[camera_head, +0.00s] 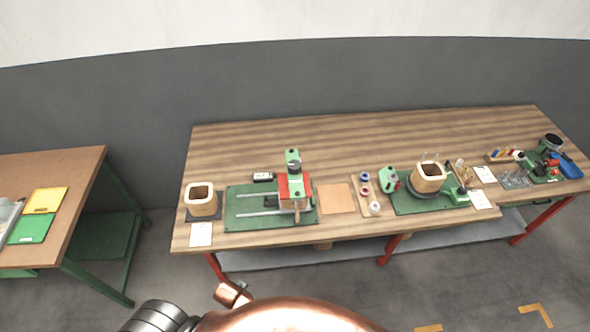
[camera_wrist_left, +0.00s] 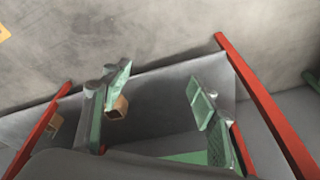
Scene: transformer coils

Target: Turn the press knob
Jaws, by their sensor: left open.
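The press (camera_head: 293,190) stands on the wooden bench in the head view. It has a green upright, a red block and two pale rails, on a green base plate (camera_head: 243,205). A dark round part that looks like its knob (camera_head: 294,166) shows near the top; its detail is too small to tell. My left gripper (camera_wrist_left: 158,92) shows in the left wrist view with its two green-padded fingers wide apart and nothing between them. No gripper shows in the head view. The press is not in the left wrist view. My right gripper is in no view.
Wooden coil formers (camera_head: 201,201) (camera_head: 428,178), spools (camera_head: 365,190) and a tan sheet (camera_head: 336,198) lie along the bench (camera_head: 240,150). Its back strip is mostly clear. The left wrist view shows red legs (camera_wrist_left: 262,100) and a grey shelf (camera_wrist_left: 160,100). Another table (camera_head: 75,190) stands left.

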